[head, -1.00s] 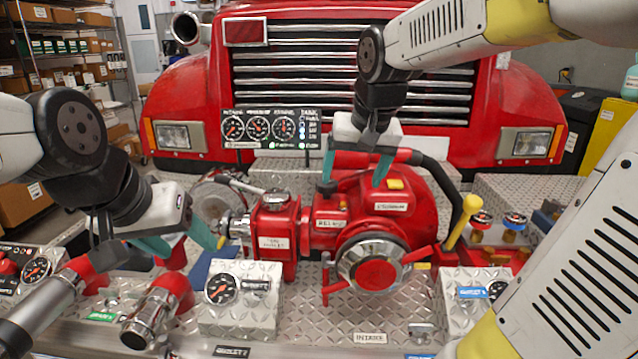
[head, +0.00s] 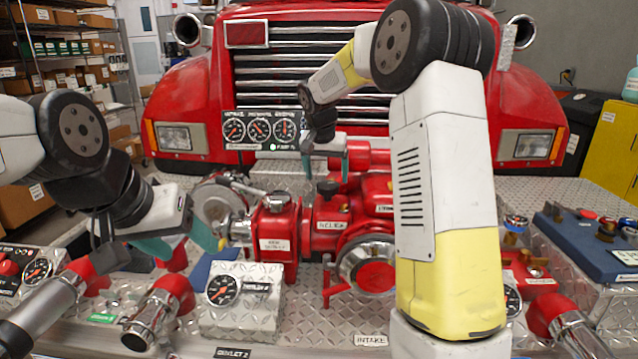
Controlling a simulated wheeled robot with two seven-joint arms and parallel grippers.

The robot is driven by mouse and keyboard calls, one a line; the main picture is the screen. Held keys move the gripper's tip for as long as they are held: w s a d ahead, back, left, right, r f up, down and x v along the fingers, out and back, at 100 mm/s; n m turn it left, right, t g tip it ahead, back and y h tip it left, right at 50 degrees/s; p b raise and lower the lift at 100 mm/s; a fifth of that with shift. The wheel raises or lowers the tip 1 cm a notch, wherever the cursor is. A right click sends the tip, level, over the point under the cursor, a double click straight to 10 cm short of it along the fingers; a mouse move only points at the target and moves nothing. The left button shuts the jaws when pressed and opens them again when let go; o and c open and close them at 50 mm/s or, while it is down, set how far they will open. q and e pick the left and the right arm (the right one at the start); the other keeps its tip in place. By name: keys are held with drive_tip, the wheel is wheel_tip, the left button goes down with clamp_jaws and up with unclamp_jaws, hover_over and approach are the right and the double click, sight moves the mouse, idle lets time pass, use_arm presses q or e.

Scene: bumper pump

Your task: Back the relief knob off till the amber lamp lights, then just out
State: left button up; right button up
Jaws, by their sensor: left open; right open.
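The relief knob (head: 328,187) is a small dark knob on top of the red block labelled RELIEF (head: 330,215), left of the round pump cover (head: 368,270). My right gripper (head: 326,178) is open just above the knob. Its teal fingers show to either side of the knob, apart from it as far as I can tell. My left gripper (head: 188,243) is open and empty at the left, beside the red valve block (head: 274,230). I cannot make out an amber lamp; my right arm hides the right part of the pump.
A gauge panel (head: 258,130) stands behind the pump. A box with a gauge (head: 240,295) sits in front. Chrome outlets (head: 150,320) lie at the front left. A blue tray (head: 580,240) lies at the right. My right arm blocks the centre right.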

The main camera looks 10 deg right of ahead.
sight(328, 184)
drive_tip(key=shift+x, duration=1.95)
